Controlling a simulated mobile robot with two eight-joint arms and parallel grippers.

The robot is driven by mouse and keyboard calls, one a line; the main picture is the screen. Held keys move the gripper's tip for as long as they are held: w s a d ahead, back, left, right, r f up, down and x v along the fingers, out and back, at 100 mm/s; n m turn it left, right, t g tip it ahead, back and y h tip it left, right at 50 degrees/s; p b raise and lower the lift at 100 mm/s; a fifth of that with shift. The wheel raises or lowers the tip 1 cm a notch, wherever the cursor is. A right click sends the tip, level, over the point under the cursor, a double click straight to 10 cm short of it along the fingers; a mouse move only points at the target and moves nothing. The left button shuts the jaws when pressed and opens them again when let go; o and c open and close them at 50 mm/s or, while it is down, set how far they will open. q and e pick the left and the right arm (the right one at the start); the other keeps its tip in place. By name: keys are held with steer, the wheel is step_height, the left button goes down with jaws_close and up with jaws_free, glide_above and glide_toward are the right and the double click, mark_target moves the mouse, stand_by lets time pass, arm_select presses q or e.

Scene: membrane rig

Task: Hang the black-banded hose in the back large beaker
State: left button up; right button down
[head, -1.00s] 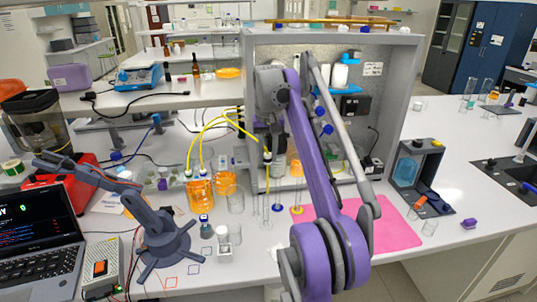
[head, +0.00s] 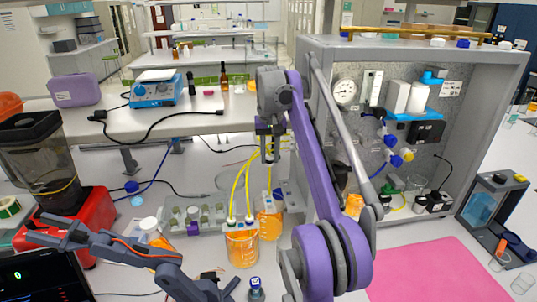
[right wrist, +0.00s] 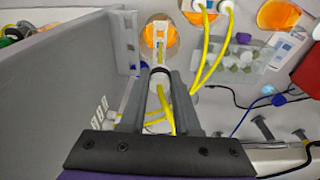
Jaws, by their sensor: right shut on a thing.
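My right gripper (head: 270,155) is shut on the black-banded hose, a yellow hose (right wrist: 167,110) with a black band (right wrist: 159,70) that shows between the fingers in the right wrist view. In the head view the gripper is above the back large beaker (head: 270,227), which holds orange liquid. That beaker also shows past the fingertips in the right wrist view (right wrist: 150,40). I cannot tell whether the hose's lower end is inside its rim. The front beaker (head: 242,250) holds orange liquid and two yellow hoses (head: 237,190).
The grey rig housing (head: 318,110) stands just right of the gripper. A grey tray of vials (head: 195,217) is left of the beakers. A pink mat (head: 435,270) lies at right.

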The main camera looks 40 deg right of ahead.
steer(key=shift+w+f, duration=0.2)
steer(key=shift+f, duration=0.3)
steer(key=shift+w+f, duration=0.2)
steer(key=shift+f, duration=0.25)
arm_select(q)
steer(key=s+f+g+b, duration=0.1)
steer(key=s+f+b, duration=0.4)
steer(key=f, duration=0.5)
steer(key=shift+f+b, duration=0.4)
steer(key=shift+b, duration=0.85)
arm_select(e)
step_height(320, 180, down, 14)
steer(key=s, duration=0.1)
arm_select(q)
steer(key=shift+s, duration=0.1)
arm_select(e)
steer(key=shift+s+f, duration=0.1)
steer(key=shift+f, duration=0.15)
steer(key=c, duration=0.6)
jaws_free()
steer(key=shift+o, duration=0.2)
